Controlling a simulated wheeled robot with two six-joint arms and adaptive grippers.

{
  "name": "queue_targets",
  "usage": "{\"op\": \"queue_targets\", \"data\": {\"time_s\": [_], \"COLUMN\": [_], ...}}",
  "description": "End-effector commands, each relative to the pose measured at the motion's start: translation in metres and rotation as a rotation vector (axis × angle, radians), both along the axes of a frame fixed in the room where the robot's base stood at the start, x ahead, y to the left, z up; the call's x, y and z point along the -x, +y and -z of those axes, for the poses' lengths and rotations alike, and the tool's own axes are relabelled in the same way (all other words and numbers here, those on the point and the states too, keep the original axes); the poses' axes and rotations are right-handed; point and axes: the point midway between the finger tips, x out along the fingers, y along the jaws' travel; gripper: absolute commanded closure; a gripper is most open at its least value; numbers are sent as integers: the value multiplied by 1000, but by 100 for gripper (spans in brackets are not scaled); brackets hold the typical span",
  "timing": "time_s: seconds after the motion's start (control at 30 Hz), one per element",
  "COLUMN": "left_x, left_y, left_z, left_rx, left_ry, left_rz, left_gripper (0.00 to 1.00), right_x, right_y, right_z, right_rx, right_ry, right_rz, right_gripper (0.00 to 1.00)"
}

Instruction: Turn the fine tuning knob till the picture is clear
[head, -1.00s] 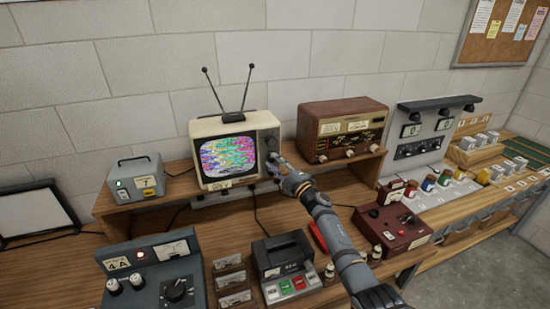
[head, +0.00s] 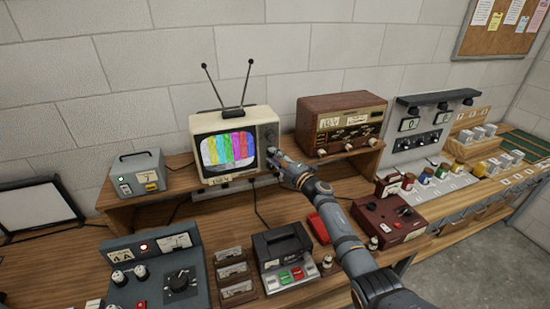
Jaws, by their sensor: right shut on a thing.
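A small cream television (head: 197,123) with two antennae stands on the raised wooden shelf. Its screen (head: 228,150) shows upright colour bars, with slightly ragged edges. A dial (head: 269,133) shows on the panel right of the screen. My right gripper (head: 274,158) reaches in from the lower right and is shut at the lower part of this panel, on the fine tuning knob, which its fingers hide. My left gripper is not in view.
A brown radio (head: 340,112) stands close right of the television, and a grey box (head: 137,174) stands to its left.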

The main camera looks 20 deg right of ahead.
Motion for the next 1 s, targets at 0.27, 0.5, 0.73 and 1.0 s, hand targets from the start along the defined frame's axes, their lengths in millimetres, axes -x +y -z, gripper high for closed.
{"op": "queue_targets", "data": {"time_s": [0.27,0.5,0.73,1.0], "left_x": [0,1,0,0], "left_y": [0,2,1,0], "left_z": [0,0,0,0], "left_rx": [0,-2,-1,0], "left_ry": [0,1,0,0], "left_rz": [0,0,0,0], "left_gripper": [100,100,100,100], "right_x": [0,2,38,92], "right_y": [0,-1,-17,-41], "right_z": [0,1,8,15], "right_rx": [-1,-1,3,2], "right_ry": [1,1,3,3], "right_rz": [1,1,1,0], "right_gripper": [52,52,52,52]}}
